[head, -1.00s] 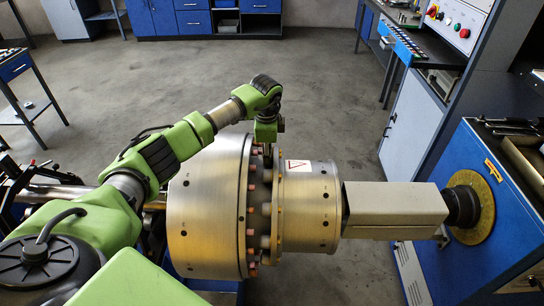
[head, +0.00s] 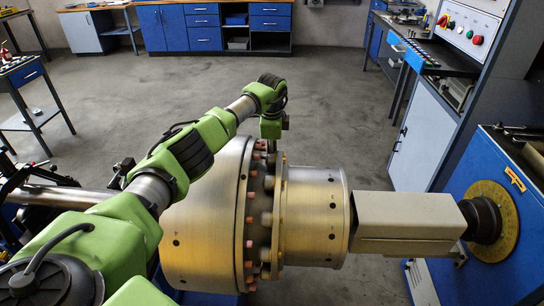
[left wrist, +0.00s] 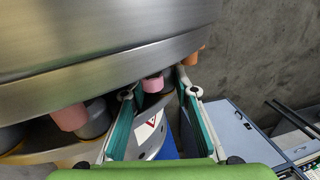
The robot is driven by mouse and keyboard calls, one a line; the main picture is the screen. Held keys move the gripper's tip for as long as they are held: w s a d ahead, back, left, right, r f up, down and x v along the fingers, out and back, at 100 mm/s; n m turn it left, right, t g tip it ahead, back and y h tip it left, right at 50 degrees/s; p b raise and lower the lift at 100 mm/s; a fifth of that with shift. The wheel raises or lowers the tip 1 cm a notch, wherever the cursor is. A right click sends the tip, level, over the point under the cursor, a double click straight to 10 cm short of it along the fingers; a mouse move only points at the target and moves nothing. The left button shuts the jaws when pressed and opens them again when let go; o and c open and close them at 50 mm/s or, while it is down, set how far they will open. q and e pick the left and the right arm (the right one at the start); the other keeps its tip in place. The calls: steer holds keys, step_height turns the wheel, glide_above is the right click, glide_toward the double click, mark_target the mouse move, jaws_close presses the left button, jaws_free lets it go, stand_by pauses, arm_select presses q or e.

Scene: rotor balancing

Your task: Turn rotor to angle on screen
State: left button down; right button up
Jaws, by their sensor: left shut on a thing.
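The rotor is a large brushed-metal drum (head: 203,225) joined by a bolted flange to a smaller drum (head: 318,215). Pink-capped bolts ring the flange. My left gripper (head: 271,144) reaches over the drum to the flange's far upper side. In the left wrist view its teal-padded fingers (left wrist: 160,88) are closed around one pink-capped bolt (left wrist: 153,83). My right gripper is out of view. No screen with an angle is readable.
A beige box-shaped coupling (head: 405,215) links the small drum to a black shaft and yellow graduated dial (head: 489,252) on a blue machine (head: 478,170). A control cabinet with buttons (head: 470,30) stands behind it. Open floor (head: 330,110) lies beyond the rotor.

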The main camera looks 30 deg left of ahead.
arm_select(q)
steer(key=shift+w+a, duration=0.2)
steer(key=shift+w, duration=0.15)
steer(key=c, duration=1.7)
jaws_free()
steer(key=shift+o, duration=0.4)
steer(key=shift+f, duration=0.1)
step_height(320, 180, up, 12)
steer(key=s+d, duration=0.1)
steer(key=s, duration=0.1)
steer(key=shift+s+d+f, duration=0.1)
